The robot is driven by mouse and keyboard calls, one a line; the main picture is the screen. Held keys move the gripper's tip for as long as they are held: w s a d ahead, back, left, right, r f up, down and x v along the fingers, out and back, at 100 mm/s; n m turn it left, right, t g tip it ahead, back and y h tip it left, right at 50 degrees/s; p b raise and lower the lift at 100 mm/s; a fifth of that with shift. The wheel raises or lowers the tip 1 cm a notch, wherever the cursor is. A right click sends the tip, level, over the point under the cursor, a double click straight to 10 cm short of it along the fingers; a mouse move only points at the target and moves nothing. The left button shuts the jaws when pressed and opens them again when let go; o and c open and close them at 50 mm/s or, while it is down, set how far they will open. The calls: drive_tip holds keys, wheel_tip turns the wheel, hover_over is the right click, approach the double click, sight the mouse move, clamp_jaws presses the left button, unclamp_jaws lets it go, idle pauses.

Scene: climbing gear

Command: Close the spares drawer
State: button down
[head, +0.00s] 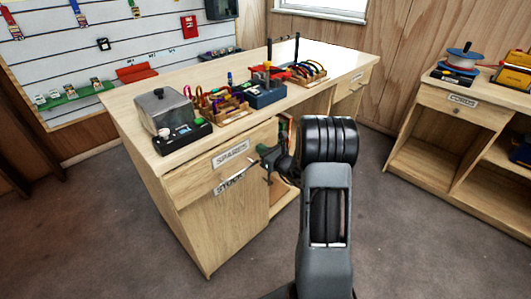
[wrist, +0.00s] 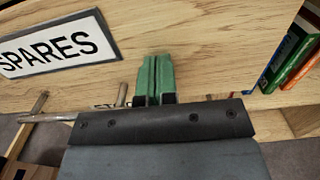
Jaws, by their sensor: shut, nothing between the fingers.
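The spares drawer (head: 205,167) is a pale wood front under the workbench top, with a white SPARES label. In the wrist view the same drawer front (wrist: 190,25) fills the upper part, with the label (wrist: 60,45) at the left and a metal bar handle (wrist: 40,112) low at the left. My gripper (wrist: 156,62) has its green fingertips together and empty, pointing at the drawer front right of the label. They are touching or very near it; I cannot tell which. In the head view my gripper (head: 265,153) is at the drawer's right end. How far the drawer stands out is unclear.
The workbench top (head: 320,58) holds a grey-lidded box (head: 163,108), trays of gear and tools. Below the drawer is a door labelled STOCK (head: 229,184). Green and orange items (wrist: 295,55) show at the right. A second bench (head: 450,105) stands right; carpet between is clear.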

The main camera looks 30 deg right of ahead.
sight(254, 144)
idle(0.3)
drive_tip(key=b+x, duration=0.2)
drive_tip(key=x, duration=0.2)
drive_tip(key=shift+w+a+f, duration=0.1)
drive_tip(key=shift+w+a, duration=0.05)
drive_tip(key=shift+w, duration=0.2)
drive_tip(key=shift+r, duration=0.35)
drive_tip(key=shift+s+f, duration=0.15)
drive_tip(key=shift+s, duration=0.2)
drive_tip(key=v, duration=1.3)
drive_tip(key=shift+s+d+f, duration=0.15)
drive_tip(key=shift+s+d, duration=0.1)
drive_tip(key=shift+s, duration=0.05)
